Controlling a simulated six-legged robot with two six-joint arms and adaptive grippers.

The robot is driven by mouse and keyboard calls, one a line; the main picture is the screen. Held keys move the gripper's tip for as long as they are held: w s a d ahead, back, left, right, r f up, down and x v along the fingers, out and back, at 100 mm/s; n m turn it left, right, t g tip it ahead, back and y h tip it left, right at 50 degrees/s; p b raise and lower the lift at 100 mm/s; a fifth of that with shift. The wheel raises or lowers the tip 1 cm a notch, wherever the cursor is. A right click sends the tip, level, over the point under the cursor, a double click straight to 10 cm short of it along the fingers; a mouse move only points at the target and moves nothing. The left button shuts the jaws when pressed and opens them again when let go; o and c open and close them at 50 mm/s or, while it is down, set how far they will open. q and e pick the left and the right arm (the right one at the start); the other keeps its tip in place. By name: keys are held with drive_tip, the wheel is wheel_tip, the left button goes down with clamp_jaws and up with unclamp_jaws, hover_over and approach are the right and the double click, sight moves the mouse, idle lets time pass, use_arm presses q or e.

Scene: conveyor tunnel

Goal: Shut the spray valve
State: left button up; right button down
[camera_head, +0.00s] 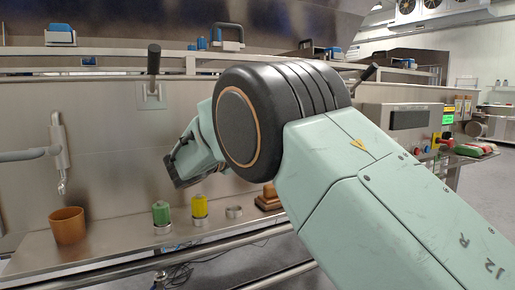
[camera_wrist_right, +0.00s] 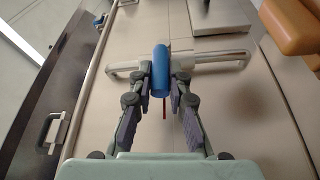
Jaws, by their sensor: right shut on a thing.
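My right gripper (camera_head: 178,168) is in front of the steel back wall in the head view, and my large right arm covers the middle and right. In the right wrist view my right gripper (camera_wrist_right: 160,76) is shut on a blue rounded handle (camera_wrist_right: 160,58), with a finger on each side. The handle stands across a pale grey horizontal bar (camera_wrist_right: 213,61). I cannot tell for sure that this handle belongs to the spray valve. In the head view a grey pipe with a nozzle fitting (camera_head: 60,150) is at the left. My left gripper is not in view.
A brown cup (camera_head: 68,226), a green jar (camera_head: 161,213), a yellow jar (camera_head: 199,206) and a metal ring (camera_head: 234,212) stand on the steel shelf. A black-handled lever (camera_head: 153,60) is on the wall. A control box (camera_head: 405,118) with buttons is at the right.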

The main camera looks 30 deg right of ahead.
drive_tip(key=shift+f, duration=0.2)
drive_tip(key=c, duration=1.3)
unclamp_jaws()
drive_tip(key=shift+r, duration=0.1)
drive_tip(key=shift+r, duration=0.1)
wheel_tip(320, 180, up, 10)
drive_tip(key=shift+s+f, duration=0.1)
